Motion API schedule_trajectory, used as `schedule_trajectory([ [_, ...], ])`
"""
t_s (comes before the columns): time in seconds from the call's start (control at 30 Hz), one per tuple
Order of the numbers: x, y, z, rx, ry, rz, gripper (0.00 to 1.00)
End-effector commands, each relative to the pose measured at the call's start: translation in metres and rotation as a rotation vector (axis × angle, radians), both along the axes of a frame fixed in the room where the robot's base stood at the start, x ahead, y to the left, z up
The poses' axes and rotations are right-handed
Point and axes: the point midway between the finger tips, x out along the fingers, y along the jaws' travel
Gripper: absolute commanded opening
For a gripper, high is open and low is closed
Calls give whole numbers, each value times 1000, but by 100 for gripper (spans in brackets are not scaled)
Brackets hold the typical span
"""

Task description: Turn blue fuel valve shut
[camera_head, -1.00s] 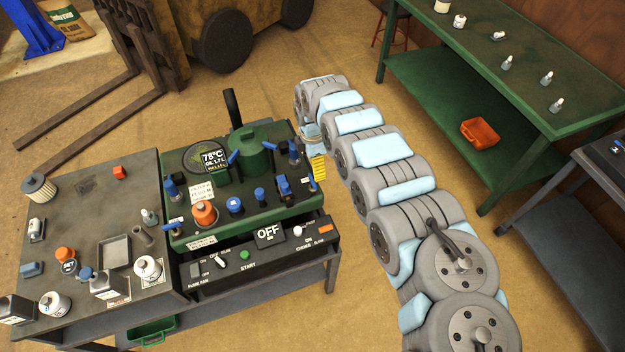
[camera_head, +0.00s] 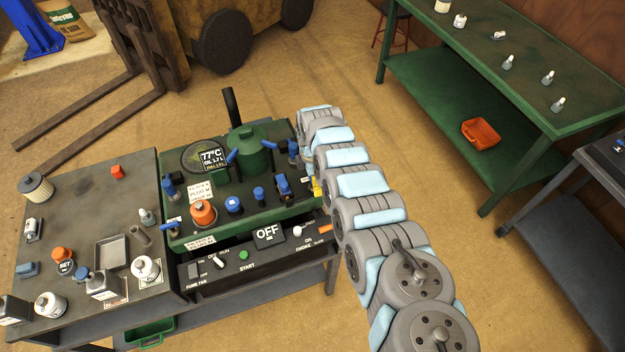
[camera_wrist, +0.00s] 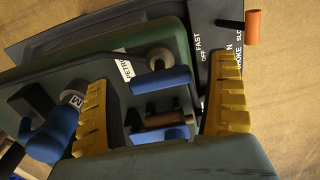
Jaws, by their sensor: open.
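In the wrist view a blue lever handle (camera_wrist: 162,82) on a round grey pivot lies between my open fingers, next to a white label that seems to read PETROL. It looks like the fuel valve. A second blue part (camera_wrist: 161,134) sits just below it. My gripper (camera_wrist: 160,72) is open and empty, with one yellow finger on each side of the lever; I cannot tell whether either touches it. In the head view the green engine unit (camera_head: 215,225) carries several blue fittings, and my arm's end hides its right edge. A yellow fingertip (camera_head: 317,189) shows there.
The grey bench (camera_head: 85,215) holds loose parts.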

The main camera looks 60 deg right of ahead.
Motion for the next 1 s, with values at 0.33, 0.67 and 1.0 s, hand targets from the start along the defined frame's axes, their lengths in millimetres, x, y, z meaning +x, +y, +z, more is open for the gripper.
schedule_trajectory([
  [0.33, 0, 0, 0, 0, 0, 0, 62],
  [0.67, 0, 0, 0, 0, 0, -7, 24],
  [1.0, 0, 1, 3, 1, 0, -146, 24],
])
